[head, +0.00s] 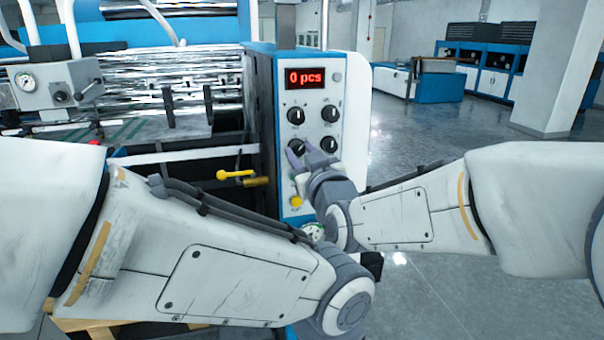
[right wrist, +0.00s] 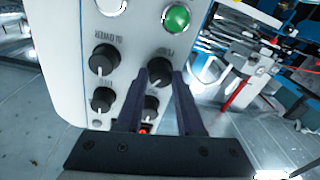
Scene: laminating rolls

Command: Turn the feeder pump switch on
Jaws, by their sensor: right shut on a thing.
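The feeder pump switch is the black rotary knob (head: 297,146) at the lower left of the group of knobs on the white control panel (head: 315,95). In the right wrist view, the panel appears upside down and the knob (right wrist: 160,71) sits between my fingertips, beside lettering that seems to read PUMP. My right gripper (head: 297,154) is shut on this knob, one finger on each side, as the right wrist view (right wrist: 160,80) also shows. The knob's exact pointer direction is hard to read. My left gripper is not visible; only its arm shows.
Other black knobs sit close by, including the one marked BLOWER (right wrist: 103,59). A red display (head: 305,77) reads "0 pcs". A green button (right wrist: 176,18) is near the gripped knob. A yellow-handled lever (head: 235,175) sticks out left of the panel. Open floor lies to the right.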

